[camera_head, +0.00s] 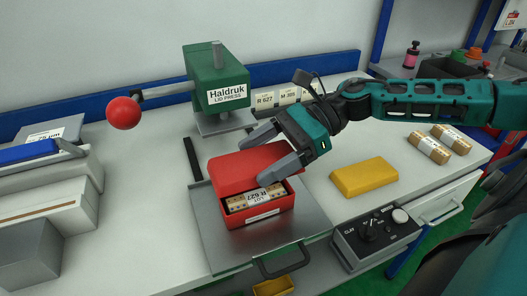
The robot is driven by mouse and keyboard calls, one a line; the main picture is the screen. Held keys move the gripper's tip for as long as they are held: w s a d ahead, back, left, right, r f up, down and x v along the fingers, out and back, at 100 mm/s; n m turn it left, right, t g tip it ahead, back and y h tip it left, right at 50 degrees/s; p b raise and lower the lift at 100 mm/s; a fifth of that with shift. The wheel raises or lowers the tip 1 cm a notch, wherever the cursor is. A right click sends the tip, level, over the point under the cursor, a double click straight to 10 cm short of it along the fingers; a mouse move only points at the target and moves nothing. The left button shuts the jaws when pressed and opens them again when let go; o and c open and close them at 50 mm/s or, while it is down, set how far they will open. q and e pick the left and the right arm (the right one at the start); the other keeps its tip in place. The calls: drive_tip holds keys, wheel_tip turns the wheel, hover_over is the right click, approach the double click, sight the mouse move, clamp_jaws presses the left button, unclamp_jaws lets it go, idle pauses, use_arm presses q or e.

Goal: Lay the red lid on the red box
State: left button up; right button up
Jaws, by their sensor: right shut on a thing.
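The red box (259,215) stands open at its front on a grey metal plate. Labelled tape parts (256,199) show inside it. The red lid (243,169) is over the back part of the box, tilted; I cannot tell whether it touches the rim. My right gripper (266,158) is shut on the red lid, one finger at its back edge and one at its front right. The left gripper is not in view.
A green lid press (222,75) with a red ball handle (124,113) stands behind. A yellow lid (364,177) lies right, behind a dark control box (376,236). The grey plate (215,240) has a front handle.

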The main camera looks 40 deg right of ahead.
sight(263, 194)
wheel_tip(263, 194, down, 3)
drive_tip(key=shift+b, duration=0.9)
drive_tip(key=shift+f, duration=0.4)
drive_tip(key=shift+f+b, duration=0.4)
drive_tip(key=shift+b, duration=0.15)
drive_tip(key=shift+f+b, duration=0.3)
drive_tip(key=shift+f, duration=0.05)
use_arm(q)
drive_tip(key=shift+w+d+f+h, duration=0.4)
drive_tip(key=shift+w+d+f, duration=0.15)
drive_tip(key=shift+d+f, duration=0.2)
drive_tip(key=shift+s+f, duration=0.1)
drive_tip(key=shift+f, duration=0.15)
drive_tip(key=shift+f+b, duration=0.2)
drive_tip(key=shift+b, duration=0.1)
use_arm(e)
drive_tip(key=shift+f, duration=0.25)
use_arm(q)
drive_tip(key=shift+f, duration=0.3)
use_arm(e)
drive_tip(key=shift+f, duration=0.3)
use_arm(q)
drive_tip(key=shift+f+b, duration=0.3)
drive_tip(key=shift+b, duration=0.25)
use_arm(e)
drive_tip(key=shift+f, duration=0.35)
